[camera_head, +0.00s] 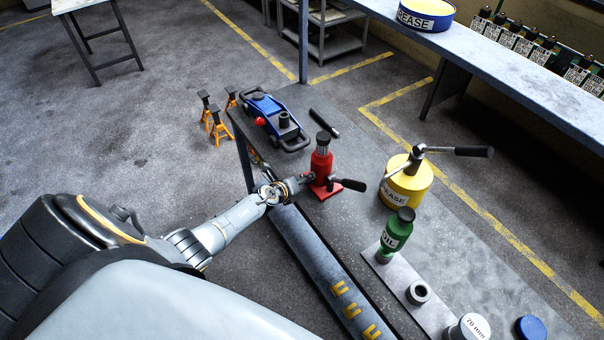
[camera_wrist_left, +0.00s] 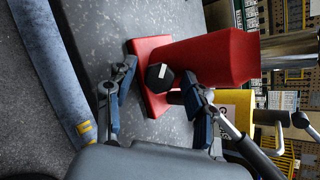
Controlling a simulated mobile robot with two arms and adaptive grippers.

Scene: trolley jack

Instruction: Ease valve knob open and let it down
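The red bottle jack (camera_head: 321,164) stands upright on its red base plate on the grey bench. Its black handle (camera_head: 350,185) points right. In the left wrist view the red jack body (camera_wrist_left: 215,58) lies sideways, with a dark hexagonal valve knob (camera_wrist_left: 159,77) low on it. My left gripper (camera_head: 302,181) is beside the jack's lower left side. In the left wrist view its two fingers (camera_wrist_left: 158,82) are spread, one on each side of the knob, with visible gaps. The knob is hidden in the head view. My right gripper is not in view.
A blue trolley jack (camera_head: 272,112) and a loose black bar (camera_head: 324,123) lie behind. A yellow grease pot (camera_head: 407,184) and green oil bottle (camera_head: 397,232) stand to the right. A long blue-grey beam (camera_head: 320,270) lies along the bench's front. Orange stands (camera_head: 216,125) are on the floor.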

